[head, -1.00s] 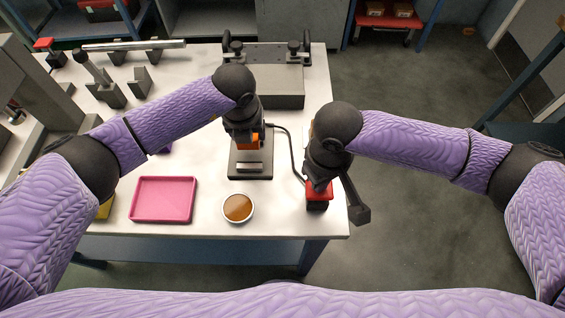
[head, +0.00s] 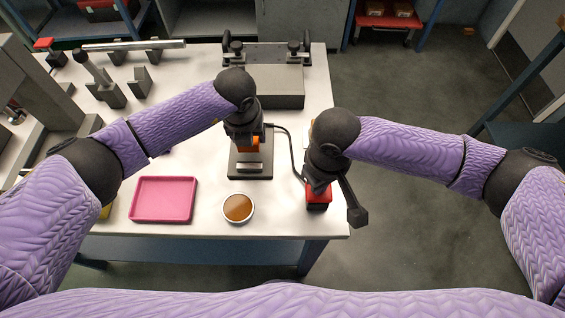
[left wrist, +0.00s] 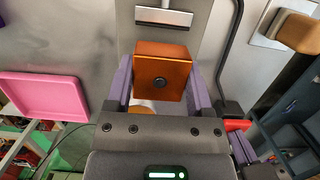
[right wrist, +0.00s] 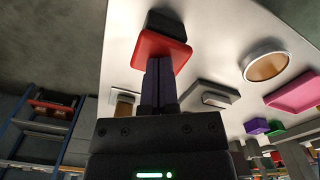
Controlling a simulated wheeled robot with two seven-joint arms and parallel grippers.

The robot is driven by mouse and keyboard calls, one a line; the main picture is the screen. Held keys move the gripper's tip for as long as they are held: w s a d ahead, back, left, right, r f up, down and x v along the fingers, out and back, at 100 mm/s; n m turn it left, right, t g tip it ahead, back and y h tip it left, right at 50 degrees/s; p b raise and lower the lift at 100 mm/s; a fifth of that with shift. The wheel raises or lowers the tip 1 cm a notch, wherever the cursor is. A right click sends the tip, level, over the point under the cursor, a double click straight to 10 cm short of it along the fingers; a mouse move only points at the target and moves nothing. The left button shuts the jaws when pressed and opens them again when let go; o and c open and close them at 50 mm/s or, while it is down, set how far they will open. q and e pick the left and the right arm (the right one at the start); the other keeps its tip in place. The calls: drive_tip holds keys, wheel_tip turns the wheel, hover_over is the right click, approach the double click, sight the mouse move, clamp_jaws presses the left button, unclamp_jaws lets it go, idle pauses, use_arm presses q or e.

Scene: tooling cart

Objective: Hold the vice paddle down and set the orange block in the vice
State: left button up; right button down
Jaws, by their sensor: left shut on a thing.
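The orange block (head: 254,143) is between the fingers of my left gripper (left wrist: 160,92), which is shut on it. The left wrist view shows the block's (left wrist: 162,68) face with a dark round hole. The block is over the grey vice (head: 236,172); the vice jaw (left wrist: 163,17) shows past the block. The hand hides whether the block touches the vice. The red vice paddle (head: 318,197) sits on a black base near the table's front right corner. My right gripper (right wrist: 160,66) has its fingers together, tips at the red paddle top (right wrist: 161,48), apparently touching it.
A pink tray (head: 163,199) and a round dish (head: 238,208) with an amber inside lie at the front of the white table (head: 210,190). A dark cable (head: 292,150) runs between vice and paddle. A grey block fixture (head: 275,88) stands behind the vice.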

use_arm(q)
drive_tip(key=shift+f, duration=0.25)
use_arm(e)
drive_tip(key=shift+f, duration=0.1)
use_arm(q)
drive_tip(key=shift+f, duration=0.15)
drive_tip(key=shift+f, duration=1.25)
drive_tip(key=o, duration=1.3)
drive_tip(key=shift+c, duration=0.2)
drive_tip(key=shift+r, duration=4.5)
drive_tip(key=shift+r, duration=0.1)
